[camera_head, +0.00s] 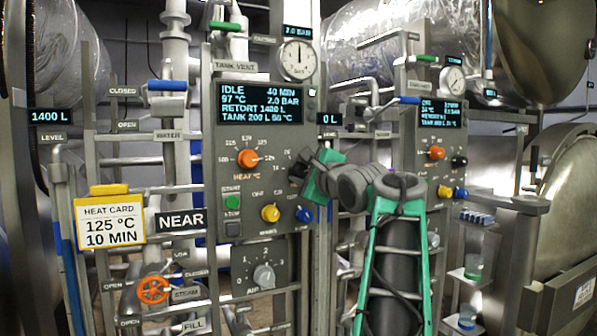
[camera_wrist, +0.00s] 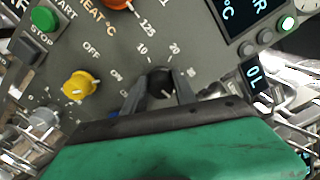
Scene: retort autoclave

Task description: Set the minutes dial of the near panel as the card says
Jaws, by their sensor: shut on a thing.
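The heat card (camera_head: 110,222) at the left reads 125 °C, 10 MIN. The near panel (camera_head: 232,150) has a screen (camera_head: 260,103) reading IDLE, 40 MIN, 97 °C, 2.0 BAR. The black minutes dial (camera_wrist: 160,78) sits on the panel's right side, with scale marks 10 and 20 legible above it in the wrist view. My gripper (camera_head: 300,178) is at this dial, and its two dark fingers (camera_wrist: 158,92) are shut on the dial's sides. The fingers cover part of the dial, and I cannot tell exactly where its pointer stands.
An orange heat knob (camera_head: 248,158), a yellow knob (camera_head: 270,213), a blue knob (camera_head: 304,215) and a green start button (camera_head: 232,201) are close by on the panel. A second, similar panel (camera_head: 440,150) stands to the right. Pipes and valve handles surround the panels.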

